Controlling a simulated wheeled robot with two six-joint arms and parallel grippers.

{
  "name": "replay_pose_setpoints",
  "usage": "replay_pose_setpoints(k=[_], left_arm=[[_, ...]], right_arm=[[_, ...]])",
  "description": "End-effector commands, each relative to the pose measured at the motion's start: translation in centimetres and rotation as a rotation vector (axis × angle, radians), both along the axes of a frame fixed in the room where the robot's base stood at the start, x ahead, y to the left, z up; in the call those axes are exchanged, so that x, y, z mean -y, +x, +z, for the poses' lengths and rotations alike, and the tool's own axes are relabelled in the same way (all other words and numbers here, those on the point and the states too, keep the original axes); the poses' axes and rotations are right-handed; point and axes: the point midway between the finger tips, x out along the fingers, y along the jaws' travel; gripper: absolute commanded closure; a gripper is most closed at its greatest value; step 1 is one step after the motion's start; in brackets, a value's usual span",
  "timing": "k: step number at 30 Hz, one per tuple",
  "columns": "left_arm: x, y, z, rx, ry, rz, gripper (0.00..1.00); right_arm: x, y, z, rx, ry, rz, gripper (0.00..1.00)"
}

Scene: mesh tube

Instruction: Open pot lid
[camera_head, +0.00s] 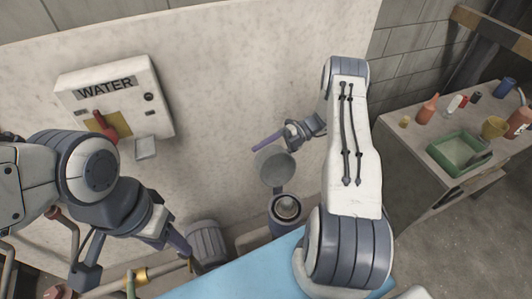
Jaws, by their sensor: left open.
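A small dark grey-purple pot (287,215) stands below the middle of the camera_head view, by the wall. Its top shows open, with a lighter round inside. A grey round lid (277,166) stands raised above the pot's back side, joined by a short stem. My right gripper (262,145) is just above the lid, with a purple finger pointing left; I see a gap between it and the lid. Its other finger does not show clearly. My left gripper (135,262) is at the lower left, open with fingers apart, pointing down, away from the pot.
A ribbed grey bin (207,242) stands left of the pot. A WATER box (115,100) hangs on the wall. Brass pipework (140,276) runs below my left gripper. A blue surface (235,279) lies in front. A table (420,174) with a green tray (437,152) and bottles stands right.

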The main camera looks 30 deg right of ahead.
Motion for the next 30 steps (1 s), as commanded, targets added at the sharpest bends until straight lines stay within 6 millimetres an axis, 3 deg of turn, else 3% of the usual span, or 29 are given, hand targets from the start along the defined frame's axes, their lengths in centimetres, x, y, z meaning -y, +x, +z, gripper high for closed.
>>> replay_pose_setpoints(k=[11,24,30], left_arm=[[0.0,0.0,-0.4,0.000,0.000,0.000,0.50],[0.0,0.0,-2.8,0.000,0.000,0.000,0.50],[0.0,0.0,-3.1,0.000,0.000,0.000,0.50]], right_arm=[[1.3,0.1,0.2,0.005,-0.001,-0.007,0.32],[9.0,0.2,1.9,0.005,-0.003,-0.006,0.32],[10.4,0.1,2.5,0.001,0.000,-0.004,0.32]])
